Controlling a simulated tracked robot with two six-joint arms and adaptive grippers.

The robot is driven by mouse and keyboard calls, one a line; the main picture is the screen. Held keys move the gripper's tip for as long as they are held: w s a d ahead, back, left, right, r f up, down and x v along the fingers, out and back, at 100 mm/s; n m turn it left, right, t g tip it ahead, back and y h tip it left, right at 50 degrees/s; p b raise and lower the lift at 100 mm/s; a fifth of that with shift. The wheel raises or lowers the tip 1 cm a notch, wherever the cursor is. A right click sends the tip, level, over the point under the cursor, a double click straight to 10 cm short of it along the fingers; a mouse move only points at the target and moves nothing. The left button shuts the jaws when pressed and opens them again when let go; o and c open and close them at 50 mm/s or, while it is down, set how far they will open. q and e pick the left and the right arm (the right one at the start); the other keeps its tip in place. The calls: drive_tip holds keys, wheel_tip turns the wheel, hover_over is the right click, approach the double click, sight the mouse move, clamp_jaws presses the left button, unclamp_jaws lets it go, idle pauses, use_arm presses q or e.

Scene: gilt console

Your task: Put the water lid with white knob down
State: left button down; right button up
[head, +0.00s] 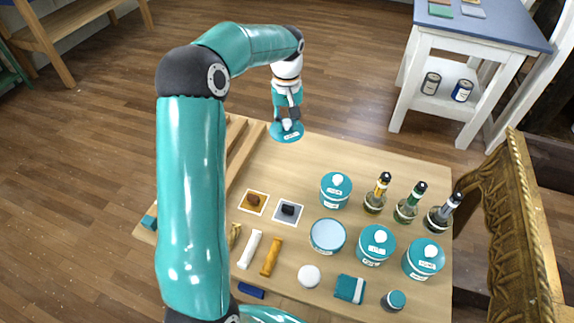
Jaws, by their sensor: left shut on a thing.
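My left gripper (287,117) is shut on a teal lid with a white knob (286,134). It holds the lid by the knob, toward the back of the wooden table (310,160); whether the lid touches the table I cannot tell. An open pot (327,236), pale inside, stands mid-table without a lid. Three teal pots with white-knobbed lids stand around it: one behind (336,190), one to the right (376,245) and one farther right (423,259). Their label writing is too small to read. My right gripper is not in view.
Several bottles with pourers (407,203) stand at the right. Two small tiles (252,202) with dark lumps, a white round thing (309,276), a folded teal cloth (350,289) and a small jar (394,300) lie nearer. The back middle of the table is clear.

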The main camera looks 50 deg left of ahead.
sight(287, 129)
use_arm(q)
wheel_tip(287, 129, down, 17)
idle(0.4)
drive_tip(key=shift+f, duration=0.15)
drive_tip(key=c, duration=0.9)
unclamp_jaws()
drive_tip(key=shift+c, duration=0.2)
wheel_tip(287, 129, up, 12)
drive_tip(key=shift+r, duration=0.2)
